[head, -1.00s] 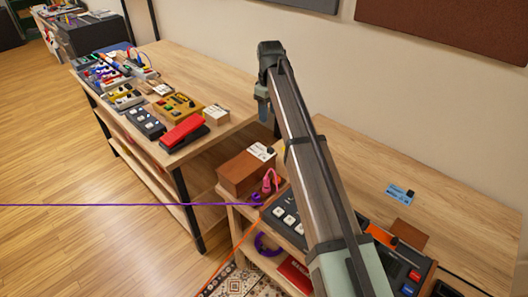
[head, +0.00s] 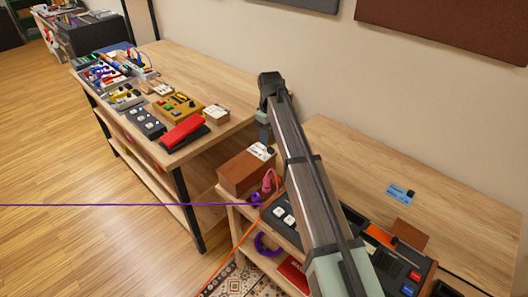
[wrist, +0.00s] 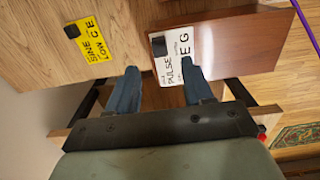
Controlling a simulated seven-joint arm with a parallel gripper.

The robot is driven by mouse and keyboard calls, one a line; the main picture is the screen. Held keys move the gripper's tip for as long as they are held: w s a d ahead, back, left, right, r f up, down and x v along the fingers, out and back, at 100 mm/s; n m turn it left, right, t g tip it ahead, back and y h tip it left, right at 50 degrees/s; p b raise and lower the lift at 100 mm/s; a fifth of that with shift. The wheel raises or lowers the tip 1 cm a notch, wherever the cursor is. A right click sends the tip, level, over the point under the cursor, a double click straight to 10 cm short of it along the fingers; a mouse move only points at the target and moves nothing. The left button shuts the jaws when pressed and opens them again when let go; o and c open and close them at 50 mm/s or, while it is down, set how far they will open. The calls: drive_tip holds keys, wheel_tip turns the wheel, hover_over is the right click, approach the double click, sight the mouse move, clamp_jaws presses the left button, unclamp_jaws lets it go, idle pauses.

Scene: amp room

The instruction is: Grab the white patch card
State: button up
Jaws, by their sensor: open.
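The white patch card (wrist: 171,64) has black print and a small black block near one edge. It lies on top of a brown wooden box (wrist: 235,45). In the head view the card (head: 259,149) and the box (head: 240,174) are on the near bench, just below my gripper (head: 265,132). My gripper (wrist: 160,68) is open. In the wrist view its two blue-grey fingers straddle the card's near end, the right tip overlapping the card's right side. I cannot tell whether they touch it.
A yellow card (wrist: 91,42) with a black block lies on wood to the left in the wrist view. A blue card (head: 399,195), a pink plug (head: 270,181) and pedals share the near bench. A purple cable (head: 120,205) crosses the floor side. Another bench (head: 215,80) holds several pedals.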

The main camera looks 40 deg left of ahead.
sight(261, 149)
drive_tip(key=shift+f, duration=2.4)
drive_tip(key=shift+c, duration=0.4)
clamp_jaws()
